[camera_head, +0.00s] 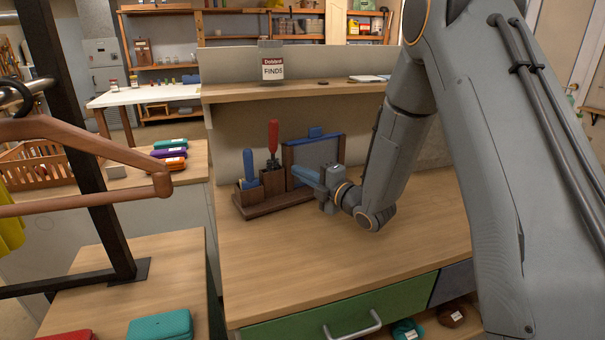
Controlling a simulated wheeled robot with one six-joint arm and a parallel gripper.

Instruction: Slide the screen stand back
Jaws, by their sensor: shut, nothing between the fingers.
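A dark wooden stand (283,201) sits on the wooden worktop, near the back panel. A blue-edged upright screen (325,147) rises at its right. A blue-handled tool (250,167) and a red-handled tool (273,140) stand upright in wooden pockets at its left. My gripper (298,172) is shut and empty, low in front of the screen, with its fingers pointing left. It hides the screen's lower part and the stand's right end. I cannot tell whether the fingers touch the stand or screen.
The worktop (300,260) is clear in front of the stand. A dark metal rack with a brown hanger (90,135) stands at left. A green drawer (340,312) is below the worktop.

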